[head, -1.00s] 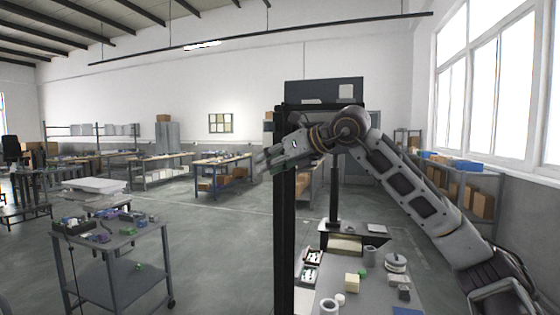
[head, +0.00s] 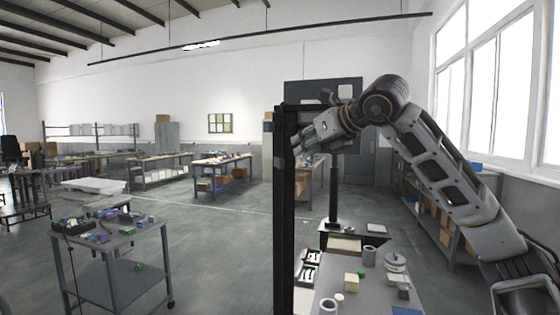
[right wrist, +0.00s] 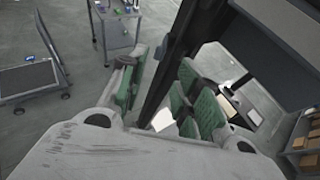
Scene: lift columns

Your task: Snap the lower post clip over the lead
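A tall black post (head: 284,215) stands upright in the middle of the head view. My right gripper (head: 299,149) is at the post's right edge, near its upper part. In the right wrist view the green-padded fingers of this gripper (right wrist: 165,88) are spread apart. The dark post (right wrist: 172,62) runs between them in the picture; I cannot tell whether it lies between the fingers or beyond them. A small dark rounded piece (right wrist: 127,60) shows at the left finger; I cannot tell what it is. I cannot make out the lower clip or the lead. My left gripper is out of view.
A grey bench (head: 379,288) right of the post carries a white cup (head: 328,306), a yellowish block (head: 351,280), a grey mug (head: 369,256) and other small items. A dark panel (head: 295,93) is behind the post's top. A grey cart (head: 122,239) stands left, with open floor between.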

